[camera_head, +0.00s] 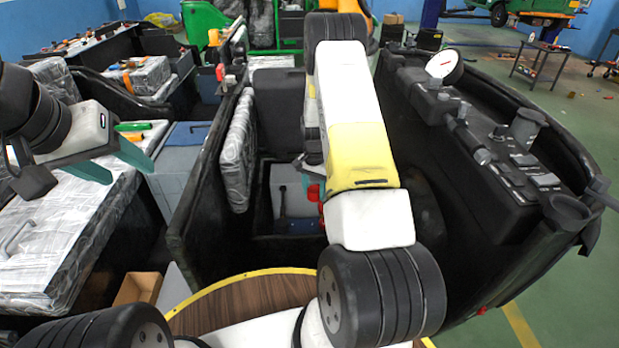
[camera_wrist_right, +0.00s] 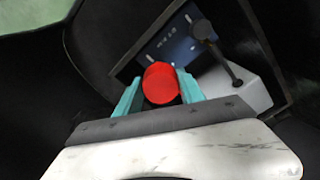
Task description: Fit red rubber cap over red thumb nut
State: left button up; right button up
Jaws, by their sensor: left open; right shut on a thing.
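My right gripper (camera_wrist_right: 160,86) is shut on a round red piece, which looks like the red rubber cap (camera_wrist_right: 160,84), between its teal fingers in the right wrist view. In the head view a bit of red (camera_head: 313,192) shows beside my right forearm, low in the dark cart bay; which red part it is I cannot tell. I cannot make out the red thumb nut as a separate thing; it may be hidden behind the cap or my arm. My left gripper (camera_head: 129,174) is open and empty at the left, above the wrapped bench.
A blue plate (camera_wrist_right: 172,50) and a dark lever (camera_wrist_right: 217,55) lie just beyond the cap. Black bay walls (camera_head: 205,200) rise close around my right arm. A grey box (camera_head: 185,165) and a plastic-wrapped bench (camera_head: 60,225) stand at left.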

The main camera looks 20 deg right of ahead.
aim_at(322, 222)
jog(key=shift+w+d+f+m, duration=0.25)
jog(key=shift+d+f+m, duration=0.4)
jog(key=shift+f, duration=1.7)
jog(key=shift+w+d+f+m, duration=0.35)
jog(key=shift+d+f, duration=0.4)
jog(key=shift+f, duration=1.65)
jog(key=shift+w+d+f+m, duration=0.2)
jog(key=shift+d+f+m, duration=0.45)
jog(key=shift+f, duration=1.7)
jog(key=shift+f, duration=2.05)
jog(key=o, duration=1.4)
jog(key=shift+r, duration=0.1)
notch_tip(322, 222, up, 8)
jog(key=shift+f, duration=0.2)
